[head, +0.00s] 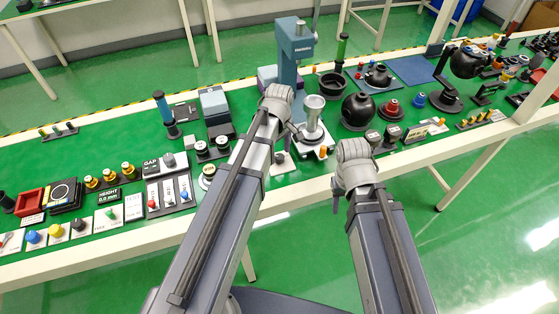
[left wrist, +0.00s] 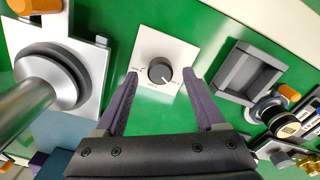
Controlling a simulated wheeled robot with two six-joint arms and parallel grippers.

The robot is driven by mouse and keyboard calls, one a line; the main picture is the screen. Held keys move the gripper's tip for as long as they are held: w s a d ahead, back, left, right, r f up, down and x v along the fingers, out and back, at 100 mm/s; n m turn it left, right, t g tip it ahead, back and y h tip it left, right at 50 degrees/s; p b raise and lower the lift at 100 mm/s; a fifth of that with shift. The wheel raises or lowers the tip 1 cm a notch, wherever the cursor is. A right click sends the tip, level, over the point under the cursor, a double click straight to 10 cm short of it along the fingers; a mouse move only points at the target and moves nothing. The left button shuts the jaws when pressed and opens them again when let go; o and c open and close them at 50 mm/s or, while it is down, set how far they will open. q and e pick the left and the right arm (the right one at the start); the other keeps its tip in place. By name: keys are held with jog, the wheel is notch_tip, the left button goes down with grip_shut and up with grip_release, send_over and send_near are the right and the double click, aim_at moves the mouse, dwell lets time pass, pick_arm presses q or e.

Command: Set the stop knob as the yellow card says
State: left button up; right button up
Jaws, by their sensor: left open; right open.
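A round dark knob (left wrist: 160,70) with a pointer line sits on a white square plate (left wrist: 150,48) with small print around it. The same plate shows in the head view (head: 284,166), just below my left gripper (head: 288,130). In the left wrist view my left gripper (left wrist: 161,88) is open, its fingers on either side of the knob, with nothing between them gripped. My right gripper (head: 338,190) is at the bench's front edge, mostly hidden by its own wrist. A small yellowish card (head: 414,134) stands to the right; its words are unreadable here.
A tall blue-grey press (head: 289,62) with a silver round part (head: 313,112) stands behind the knob. A grey square tray (left wrist: 249,74) lies beside the plate in the wrist view. Black bowls, knobs and switches crowd the green bench on both sides.

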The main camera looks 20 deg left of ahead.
pick_arm(q)
jog(key=shift+f+b, duration=0.45)
jog(key=shift+f, duration=0.4)
grip_shut()
